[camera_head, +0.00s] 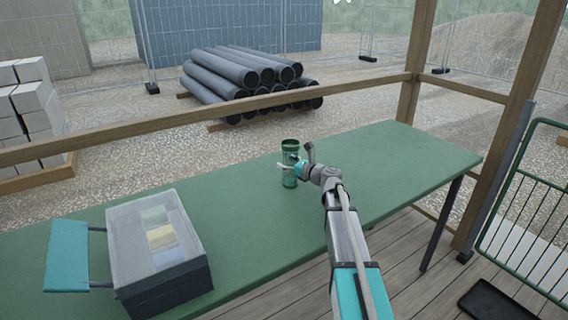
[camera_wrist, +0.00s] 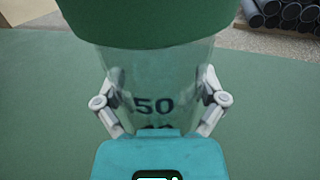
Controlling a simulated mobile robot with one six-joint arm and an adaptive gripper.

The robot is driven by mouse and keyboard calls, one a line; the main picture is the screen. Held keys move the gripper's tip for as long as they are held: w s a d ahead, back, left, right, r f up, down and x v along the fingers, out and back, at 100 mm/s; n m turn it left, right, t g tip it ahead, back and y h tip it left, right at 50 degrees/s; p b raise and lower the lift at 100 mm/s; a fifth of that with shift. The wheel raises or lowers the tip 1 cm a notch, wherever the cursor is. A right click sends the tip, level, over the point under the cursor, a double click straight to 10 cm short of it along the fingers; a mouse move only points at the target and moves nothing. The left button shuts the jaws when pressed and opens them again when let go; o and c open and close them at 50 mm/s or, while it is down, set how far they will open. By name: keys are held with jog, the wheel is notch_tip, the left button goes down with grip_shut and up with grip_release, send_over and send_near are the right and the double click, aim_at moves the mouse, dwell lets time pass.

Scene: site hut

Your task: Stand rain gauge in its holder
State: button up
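The rain gauge (camera_head: 290,148) is upright over the green table, with a dark green rim and a clear greenish body. In the wrist view the gauge (camera_wrist: 155,75) fills the upper middle, its dark green top nearest and the number 50 on its body. My gripper (camera_head: 291,168) reaches it from the right and front. In the wrist view the gripper's two fingers (camera_wrist: 159,88) lie against either side of the clear body, shut on it. Whether the gauge's foot touches the table is unclear. I cannot make out a separate holder.
A grey box with a clear lid (camera_head: 150,228) and a teal flap (camera_head: 67,255) stand at the table's left. The green table (camera_head: 400,160) is clear on the right. A wooden rail (camera_head: 200,115) runs behind it, with a post (camera_head: 515,120) at right.

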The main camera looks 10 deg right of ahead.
jog(key=shift+r, duration=0.2)
dwell(0.4)
jog(key=v, duration=1.2)
dwell(0.4)
